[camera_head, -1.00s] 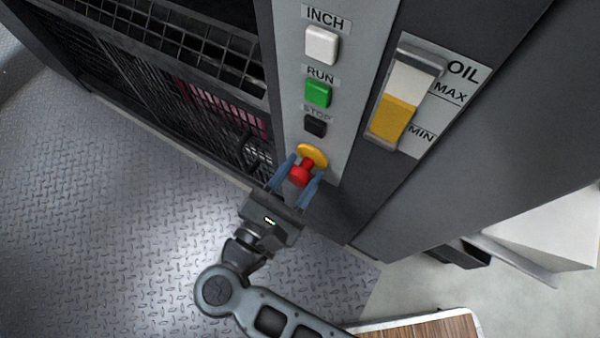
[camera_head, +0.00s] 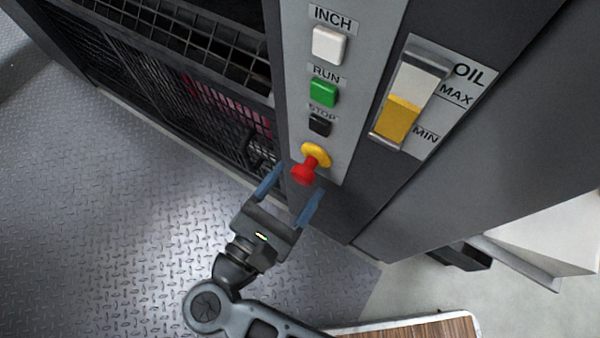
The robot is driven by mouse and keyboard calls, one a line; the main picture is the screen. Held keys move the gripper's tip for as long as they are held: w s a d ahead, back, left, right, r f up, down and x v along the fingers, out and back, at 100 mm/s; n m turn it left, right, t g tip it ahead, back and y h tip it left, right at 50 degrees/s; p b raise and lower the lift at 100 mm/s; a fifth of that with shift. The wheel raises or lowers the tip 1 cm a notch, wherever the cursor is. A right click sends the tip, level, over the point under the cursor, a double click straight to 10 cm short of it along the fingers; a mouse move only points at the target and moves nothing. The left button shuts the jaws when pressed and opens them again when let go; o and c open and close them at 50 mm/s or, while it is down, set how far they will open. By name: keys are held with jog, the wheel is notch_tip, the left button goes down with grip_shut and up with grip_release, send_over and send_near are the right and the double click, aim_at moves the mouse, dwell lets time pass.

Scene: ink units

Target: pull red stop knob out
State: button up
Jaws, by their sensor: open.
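The red stop knob (camera_head: 304,171) stands out from its round yellow base (camera_head: 316,154) at the bottom of the light grey control strip, with a red stem showing between knob and base. My gripper (camera_head: 293,184) is open, with its two blue fingers apart. It is just below and in front of the knob. The fingertips lie to either side of the knob's near end in the picture, and nothing is held between them. Whether a finger touches the knob cannot be told.
Above the knob are a black STOP button (camera_head: 320,125), a green RUN button (camera_head: 323,92) and a white INCH button (camera_head: 329,44). An oil gauge (camera_head: 410,98) is to the right. A wire mesh guard (camera_head: 190,105) is at left. Open tread-plate floor (camera_head: 110,220) lies at lower left.

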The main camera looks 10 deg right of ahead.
jog(key=v, duration=0.5)
jog(key=shift+s, duration=0.1)
jog(key=shift+a, duration=0.1)
dwell(0.4)
